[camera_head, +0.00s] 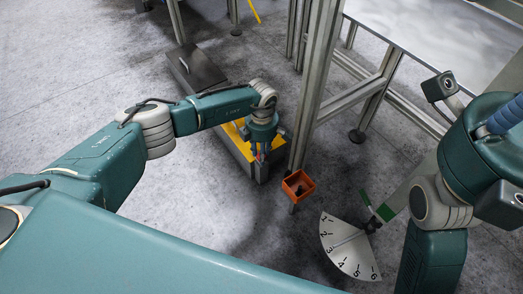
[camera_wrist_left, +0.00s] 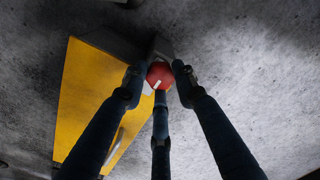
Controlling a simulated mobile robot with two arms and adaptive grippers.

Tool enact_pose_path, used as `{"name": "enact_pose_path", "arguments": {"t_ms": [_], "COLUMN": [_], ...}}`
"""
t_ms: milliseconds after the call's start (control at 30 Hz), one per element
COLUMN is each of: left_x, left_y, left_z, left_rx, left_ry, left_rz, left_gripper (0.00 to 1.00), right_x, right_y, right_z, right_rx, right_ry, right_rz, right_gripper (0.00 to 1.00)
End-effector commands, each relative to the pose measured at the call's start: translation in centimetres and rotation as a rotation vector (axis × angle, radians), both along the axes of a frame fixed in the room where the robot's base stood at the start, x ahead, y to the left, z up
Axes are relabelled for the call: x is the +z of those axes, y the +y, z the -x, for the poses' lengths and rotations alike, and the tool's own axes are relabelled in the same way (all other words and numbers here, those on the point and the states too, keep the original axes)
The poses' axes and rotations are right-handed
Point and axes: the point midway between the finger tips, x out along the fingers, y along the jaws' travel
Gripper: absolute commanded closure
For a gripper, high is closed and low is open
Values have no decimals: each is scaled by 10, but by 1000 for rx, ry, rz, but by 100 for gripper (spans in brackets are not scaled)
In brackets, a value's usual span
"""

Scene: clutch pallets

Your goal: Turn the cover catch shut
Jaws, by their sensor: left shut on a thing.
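A low grey box with a yellow cover (camera_head: 236,136) stands on the floor; the yellow cover (camera_wrist_left: 84,88) fills the left of the left wrist view. A red round catch with a white mark (camera_wrist_left: 160,75) sits at the cover's upper right corner in that view. My left gripper (camera_head: 262,154) points down over the box's near end. Its fingers (camera_wrist_left: 160,82) are closed around the red catch and touch it. In the head view the catch is mostly hidden by the fingers. My right gripper cannot be made out; only parts of my right arm show.
A metal frame post (camera_head: 314,85) rises close to the right of my left gripper. An orange bin (camera_head: 297,186) stands beside the post. A white numbered dial (camera_head: 343,249) lies lower right, with a green-marked lever (camera_head: 385,212) near it. Open floor lies left.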

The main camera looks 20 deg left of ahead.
Motion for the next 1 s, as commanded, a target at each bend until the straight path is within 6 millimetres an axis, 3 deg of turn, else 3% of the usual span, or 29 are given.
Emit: {"name": "enact_pose_path", "arguments": {"t_ms": [733,767,800,833,1000], "left_x": [0,0,0,0,0], "left_y": [-7,-7,-7,-7,-4], "left_z": [1,1,1,1,0], "left_rx": [77,77,77,77,78], "left_ry": [1,1,1,0,0], "left_rz": [12,12,12,12,8], "left_gripper": [98,66,58,53,53], "right_x": [-3,-3,-3,-3,-3], "right_y": [0,0,0,0,0], "right_z": [-2,-2,-2,-2,-3], "right_rx": [2,2,2,2,2], "right_ry": [17,17,17,17,18], "right_rz": [-1,-1,-1,-1,-1], "right_gripper": [100,100,100,100,100]}}
